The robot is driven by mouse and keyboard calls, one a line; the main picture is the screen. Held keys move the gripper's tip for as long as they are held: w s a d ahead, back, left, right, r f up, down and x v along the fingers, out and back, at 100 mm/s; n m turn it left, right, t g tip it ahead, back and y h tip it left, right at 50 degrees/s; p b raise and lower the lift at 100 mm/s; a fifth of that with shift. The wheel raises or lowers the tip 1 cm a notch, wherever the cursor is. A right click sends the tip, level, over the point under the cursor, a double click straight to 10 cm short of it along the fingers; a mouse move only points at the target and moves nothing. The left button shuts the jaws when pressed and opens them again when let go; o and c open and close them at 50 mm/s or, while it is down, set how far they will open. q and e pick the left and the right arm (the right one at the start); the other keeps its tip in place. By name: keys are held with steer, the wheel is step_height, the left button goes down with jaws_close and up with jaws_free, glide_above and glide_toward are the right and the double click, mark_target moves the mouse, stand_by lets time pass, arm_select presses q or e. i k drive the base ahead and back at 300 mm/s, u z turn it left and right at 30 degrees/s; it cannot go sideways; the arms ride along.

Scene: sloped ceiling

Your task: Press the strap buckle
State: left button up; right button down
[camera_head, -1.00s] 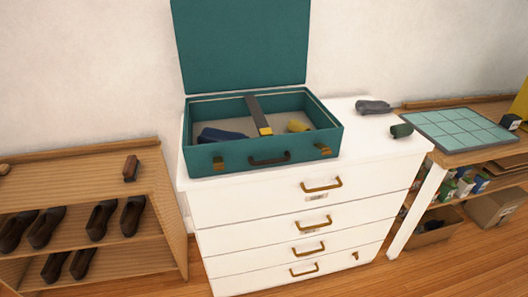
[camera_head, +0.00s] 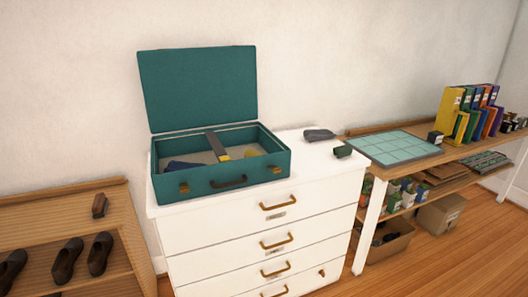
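An open teal suitcase (camera_head: 205,182) stands on a white chest of drawers (camera_head: 215,226), its lid (camera_head: 198,88) raised upright at the back. A dark strap (camera_head: 213,143) runs front to back across the inside, with a yellow-gold buckle (camera_head: 223,156) at its front end. A blue item (camera_head: 184,166) lies left of the strap, and a yellow item (camera_head: 253,154) lies right of it. Two brass latches and a dark handle (camera_head: 229,182) are on the front. Neither of my grippers shows in the view.
A grey item (camera_head: 319,134) and a small dark green item (camera_head: 343,151) lie on the chest top at right. A shoe rack (camera_head: 65,202) stands left. A wooden table (camera_head: 465,150) with a gridded mat (camera_head: 393,147) and binders stands right. Floor is free at the lower right.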

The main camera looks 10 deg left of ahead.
mark_target(223, 158)
steer(key=z, duration=0.35)
steer(key=i, duration=0.85)
steer(key=u, duration=0.65)
steer(key=i, duration=0.55)
steer(key=u, duration=1.9)
steer(key=k, duration=0.95)
steer(key=z, duration=1.6)
steer(key=i, duration=0.25)
steer(key=z, duration=0.1)
